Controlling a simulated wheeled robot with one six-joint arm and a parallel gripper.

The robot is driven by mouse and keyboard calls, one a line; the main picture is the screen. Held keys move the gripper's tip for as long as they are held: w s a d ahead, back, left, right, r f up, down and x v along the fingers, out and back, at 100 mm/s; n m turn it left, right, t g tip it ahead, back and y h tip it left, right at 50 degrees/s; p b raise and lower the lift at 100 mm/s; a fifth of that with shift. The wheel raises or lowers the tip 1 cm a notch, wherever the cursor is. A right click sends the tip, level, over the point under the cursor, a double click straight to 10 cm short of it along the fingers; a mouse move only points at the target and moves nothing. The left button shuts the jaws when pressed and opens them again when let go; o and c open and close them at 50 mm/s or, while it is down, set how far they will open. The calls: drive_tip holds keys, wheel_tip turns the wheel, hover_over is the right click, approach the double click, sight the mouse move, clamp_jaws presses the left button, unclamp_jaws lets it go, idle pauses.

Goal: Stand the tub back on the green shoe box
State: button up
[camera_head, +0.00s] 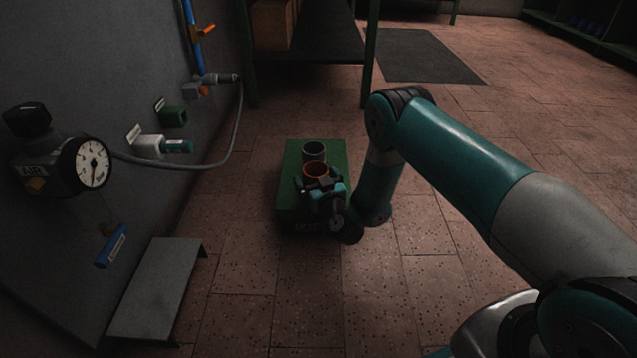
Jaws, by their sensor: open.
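The green shoe box (291,163) lies on the tiled floor near the middle of the head view. A grey round tub (314,152) stands upright on its far part. An orange-rimmed round tub (316,170) is just nearer, upright, over the box top. My gripper (320,187) is open at the near side of the orange-rimmed tub and hides its lower part. I cannot tell whether the fingers touch it, or whether its base rests on the box.
A grey low bench (155,290) stands at the left by the wall panel, with a gauge (93,163) and a hanging hose (228,150). A green-framed rack (370,60) stands behind the box. The floor right of the box is clear beyond my arm.

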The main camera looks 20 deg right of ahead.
drive_tip(key=shift+s+r+p, duration=0.2)
drive_tip(key=shift+s+p, duration=0.1)
drive_tip(key=shift+p, duration=0.15)
drive_tip(key=s+p, duration=0.7)
drive_tip(key=s, duration=0.4)
drive_tip(key=w+a+r+g+y, duration=0.3)
drive_tip(key=w+a+r, duration=0.25)
drive_tip(key=r, duration=0.35)
drive_tip(key=s+a+r+n+g+y, duration=0.1)
drive_tip(key=a+r+g, duration=0.15)
drive_tip(key=r, duration=0.35)
drive_tip(key=s+a+r+n+g+y, duration=0.1)
drive_tip(key=s+r+g, duration=0.15)
drive_tip(key=r, duration=0.35)
drive_tip(key=s+a+r+n+g, duration=0.15)
drive_tip(key=s+r+g, duration=0.35)
drive_tip(key=s+r, duration=0.5)
drive_tip(key=s+d+r+n+g+h, duration=0.1)
drive_tip(key=s+d+r+g, duration=0.1)
drive_tip(key=s, duration=0.7)
drive_tip(key=s+d+r+n+g+h, duration=0.1)
drive_tip(key=s+d+r+g, duration=0.2)
drive_tip(key=s, duration=0.7)
drive_tip(key=shift+s+d+r+n, duration=0.35)
drive_tip(key=shift+d+r, duration=0.1)
drive_tip(key=shift+r, duration=0.1)
drive_tip(key=shift+r, duration=0.1)
wheel_tip(320, 180, up, 55)
drive_tip(key=p, duration=5.5)
drive_tip(key=shift+r, duration=0.2)
